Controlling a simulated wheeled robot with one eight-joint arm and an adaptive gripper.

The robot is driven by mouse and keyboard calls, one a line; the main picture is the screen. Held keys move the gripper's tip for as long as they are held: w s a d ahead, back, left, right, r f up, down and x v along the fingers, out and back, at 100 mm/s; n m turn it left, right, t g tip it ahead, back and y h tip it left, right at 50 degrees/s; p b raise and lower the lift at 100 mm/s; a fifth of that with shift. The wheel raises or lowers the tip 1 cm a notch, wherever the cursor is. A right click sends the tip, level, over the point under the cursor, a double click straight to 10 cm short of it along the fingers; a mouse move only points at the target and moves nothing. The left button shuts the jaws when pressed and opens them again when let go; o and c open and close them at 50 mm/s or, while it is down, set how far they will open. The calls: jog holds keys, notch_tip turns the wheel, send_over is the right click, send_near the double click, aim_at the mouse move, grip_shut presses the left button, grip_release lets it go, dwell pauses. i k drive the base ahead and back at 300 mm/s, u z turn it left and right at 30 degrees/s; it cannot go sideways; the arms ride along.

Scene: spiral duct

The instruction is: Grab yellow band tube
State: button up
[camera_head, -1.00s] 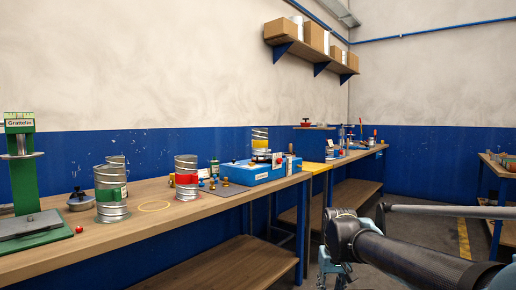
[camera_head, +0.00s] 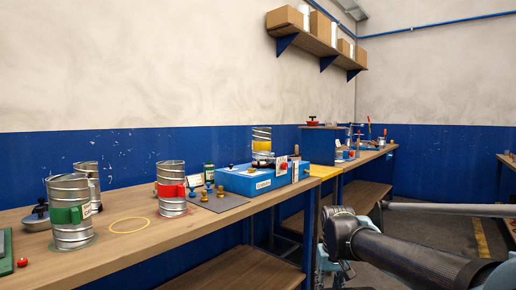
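The yellow band tube (camera_head: 262,143) is a short spiral metal duct with a yellow band. It stands upright at the back of the blue box (camera_head: 255,181) on the workbench. My arm reaches in from the lower right, and my gripper (camera_head: 338,270) hangs low in front of the bench, well apart from the tube. Its fingers are small and partly cut off by the bottom edge, so their opening is unclear.
A green band tube (camera_head: 70,214), a red band tube (camera_head: 171,190) and another metal tube (camera_head: 87,178) stand on the wooden bench (camera_head: 130,260). A yellow ring (camera_head: 129,225) marks bare bench top. Small knobbed stamps (camera_head: 208,194) stand before the blue box.

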aim_at(261, 143)
jog(key=z, duration=0.05)
jog(key=i, duration=0.95)
